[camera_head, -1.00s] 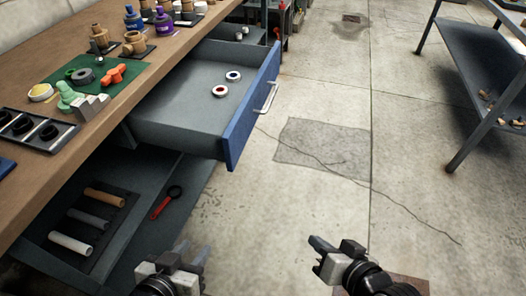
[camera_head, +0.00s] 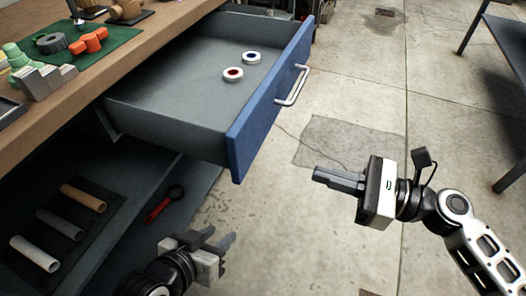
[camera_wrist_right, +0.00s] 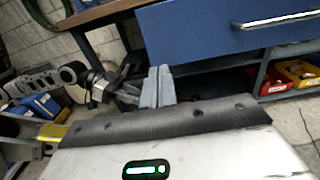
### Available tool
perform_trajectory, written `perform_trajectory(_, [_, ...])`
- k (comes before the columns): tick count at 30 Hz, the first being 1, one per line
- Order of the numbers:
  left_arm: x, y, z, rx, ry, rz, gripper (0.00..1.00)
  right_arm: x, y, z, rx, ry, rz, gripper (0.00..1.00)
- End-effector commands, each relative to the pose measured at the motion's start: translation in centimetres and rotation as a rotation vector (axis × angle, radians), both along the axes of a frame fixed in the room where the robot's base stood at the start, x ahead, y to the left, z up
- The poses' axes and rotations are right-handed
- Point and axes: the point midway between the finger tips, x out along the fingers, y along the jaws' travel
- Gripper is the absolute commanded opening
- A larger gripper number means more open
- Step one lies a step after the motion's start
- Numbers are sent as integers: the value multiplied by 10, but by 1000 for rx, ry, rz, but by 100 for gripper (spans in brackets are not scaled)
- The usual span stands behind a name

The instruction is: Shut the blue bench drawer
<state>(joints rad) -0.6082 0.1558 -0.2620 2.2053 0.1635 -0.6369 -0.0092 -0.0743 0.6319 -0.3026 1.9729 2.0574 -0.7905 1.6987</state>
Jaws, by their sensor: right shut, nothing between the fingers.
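The blue bench drawer (camera_head: 268,112) stands pulled out from under the workbench, its grey tray open to view. Its metal bar handle (camera_head: 293,86) is on the blue front, which also shows above my fingers in the right wrist view (camera_wrist_right: 205,32). Two small white rings, one with a red centre (camera_head: 233,75) and one with a blue centre (camera_head: 252,58), lie inside. My right gripper (camera_head: 316,174) is shut and empty, to the right of and apart from the drawer front. My left gripper (camera_head: 222,238) is open and empty, below the drawer's near corner.
The wooden bench top (camera_head: 160,38) carries a green mat (camera_head: 110,42) with small parts. The lower shelf holds several tubes (camera_head: 60,224) and a red-handled tool (camera_head: 164,204). A metal rack (camera_head: 500,60) stands at the right. The floor before the drawer is clear.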

Motion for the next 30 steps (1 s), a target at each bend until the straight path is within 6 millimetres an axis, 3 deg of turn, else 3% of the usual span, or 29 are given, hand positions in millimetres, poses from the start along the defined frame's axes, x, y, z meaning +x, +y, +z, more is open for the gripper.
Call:
perform_trajectory(9, [0, 1, 4, 1, -5, 3, 35, 22, 65, 2, 3, -5, 0, 0])
perform_trajectory(15, [0, 1, 4, 2, -7, 5, 35, 32, 98, 2, 0, -5, 0, 0])
perform_trajectory(21, [0, 1, 4, 2, -7, 4, 35, 37, 114, 1, -2, -5, -1, 0])
perform_trajectory(30, [0, 2, 4, 2, -6, 4, 35, 38, 116, 0, -3, -3, -2, 0])
